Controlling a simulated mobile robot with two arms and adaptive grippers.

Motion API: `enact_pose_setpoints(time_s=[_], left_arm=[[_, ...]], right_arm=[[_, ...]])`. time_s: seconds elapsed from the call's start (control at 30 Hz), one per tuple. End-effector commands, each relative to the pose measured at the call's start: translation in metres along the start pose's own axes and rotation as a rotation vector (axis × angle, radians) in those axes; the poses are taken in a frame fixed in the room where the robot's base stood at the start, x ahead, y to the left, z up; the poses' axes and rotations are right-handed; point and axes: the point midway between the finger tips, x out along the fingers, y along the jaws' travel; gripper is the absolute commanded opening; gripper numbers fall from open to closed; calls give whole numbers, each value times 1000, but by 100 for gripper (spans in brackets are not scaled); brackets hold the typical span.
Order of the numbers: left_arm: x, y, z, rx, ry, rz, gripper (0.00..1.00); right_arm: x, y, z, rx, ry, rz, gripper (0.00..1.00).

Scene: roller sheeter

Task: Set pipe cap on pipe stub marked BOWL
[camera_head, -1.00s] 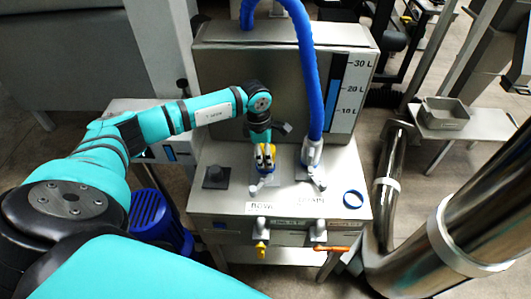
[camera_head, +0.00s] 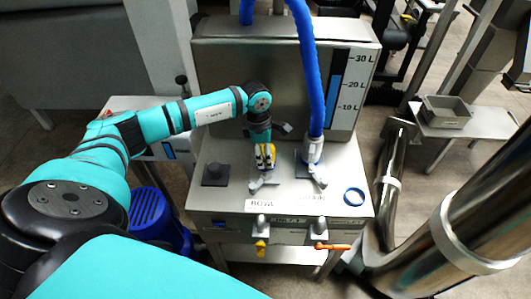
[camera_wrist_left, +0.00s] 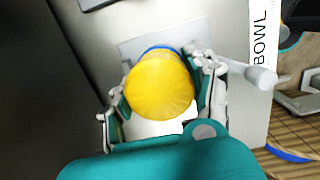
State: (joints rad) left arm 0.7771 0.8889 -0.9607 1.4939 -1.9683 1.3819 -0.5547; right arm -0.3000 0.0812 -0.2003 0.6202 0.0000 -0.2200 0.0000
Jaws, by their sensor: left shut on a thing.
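My left gripper (camera_head: 265,158) is shut on the yellow pipe cap (camera_wrist_left: 160,88), which lies between its two fingers in the wrist view. The cap is over the pipe stub marked BOWL, whose pipe is hidden beneath cap and fingers. A blue ring edge (camera_wrist_left: 158,49) shows just under the cap. I cannot tell whether the cap is fully seated. The stub's grey lever (camera_wrist_left: 262,77) sticks out beside the BOWL label (camera_head: 261,203). My right gripper is not in view.
The second stub to the right carries a blue hose (camera_head: 309,75) and its own lever (camera_head: 318,181). A blue ring (camera_head: 354,197) lies at the right of the steel top. The tank panel (camera_head: 225,65) rises behind.

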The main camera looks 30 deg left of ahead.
Motion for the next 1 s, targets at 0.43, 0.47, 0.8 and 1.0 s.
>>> enact_pose_setpoints(time_s=[0.43, 0.47, 0.8, 1.0], left_arm=[[4, 0, 0, 0, 0, 0, 78], [4, 0, 0, 0, 0, 0, 81], [-1, 0, 0, 0, -1, 1, 81], [-33, 1, 0, 1, -2, 4, 81]], right_arm=[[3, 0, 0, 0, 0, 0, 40], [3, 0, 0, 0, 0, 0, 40], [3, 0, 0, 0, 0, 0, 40], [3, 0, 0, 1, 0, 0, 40]])
